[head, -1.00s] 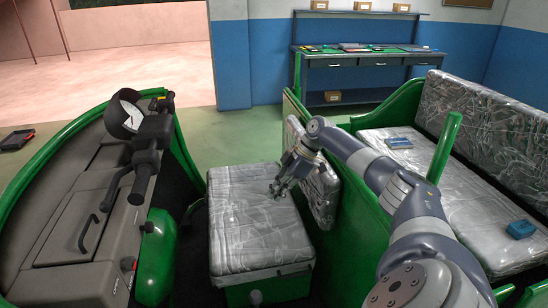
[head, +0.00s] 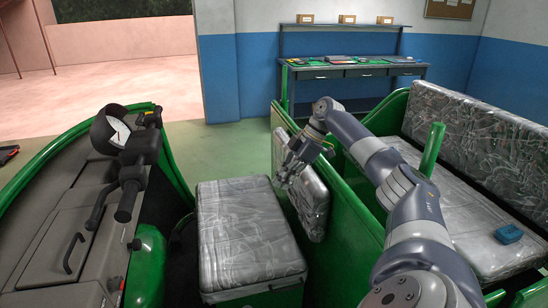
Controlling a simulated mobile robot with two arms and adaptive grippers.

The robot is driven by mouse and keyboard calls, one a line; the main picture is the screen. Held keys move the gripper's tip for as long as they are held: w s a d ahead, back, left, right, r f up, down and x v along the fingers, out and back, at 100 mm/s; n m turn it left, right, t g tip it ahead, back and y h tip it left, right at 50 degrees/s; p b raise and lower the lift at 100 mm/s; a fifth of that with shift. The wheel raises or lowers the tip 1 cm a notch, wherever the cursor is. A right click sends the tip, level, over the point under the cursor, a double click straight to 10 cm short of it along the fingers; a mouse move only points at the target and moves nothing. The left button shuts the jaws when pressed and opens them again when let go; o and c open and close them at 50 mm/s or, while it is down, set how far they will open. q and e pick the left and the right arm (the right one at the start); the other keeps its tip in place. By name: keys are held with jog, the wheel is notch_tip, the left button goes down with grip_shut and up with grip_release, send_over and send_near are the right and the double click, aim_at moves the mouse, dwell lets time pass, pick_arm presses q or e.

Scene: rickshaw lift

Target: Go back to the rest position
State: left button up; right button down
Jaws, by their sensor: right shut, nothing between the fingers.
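My right gripper (head: 288,174) is shut and empty. In the head view it appears in front of the upper left part of the wrapped seat backrest (head: 306,203), above the far edge of the wrapped front seat cushion (head: 246,230). Its arm comes in from the bottom right and passes in front of the green rickshaw's partition. I cannot tell whether the fingers touch the backrest. My left gripper and arm are not in view.
The dashboard with handlebar and round gauge (head: 111,130) stands on the left. A green post (head: 431,152) rises right of my arm. A workbench (head: 355,72) stands along the back wall.

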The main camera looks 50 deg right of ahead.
jog(key=s+a+f+g+h, duration=0.2)
jog(key=s+a+f, duration=0.1)
jog(key=a+f, duration=0.95)
jog(key=s+a+f+g+h, duration=0.1)
jog(key=s+a+f+g, duration=0.25)
jog(key=a+f, duration=0.85)
jog(key=s+a+f+m+t, duration=0.2)
jog(key=s+a+f+t, duration=0.15)
jog(key=s+a, duration=0.6)
jog(key=s+a+r+m+t+h, duration=0.2)
jog(key=s+a+r+m, duration=0.3)
jog(key=a+r+m, duration=0.1)
notch_tip(320, 180, down, 25)
jog(key=s+g, duration=0.2)
jog(key=s+d+f, duration=0.1)
jog(key=s+f, duration=0.7)
jog(key=s+d+f, duration=0.2)
jog(key=s+f, duration=0.7)
jog(key=shift+d+g, duration=0.25)
jog(key=shift+g, duration=0.15)
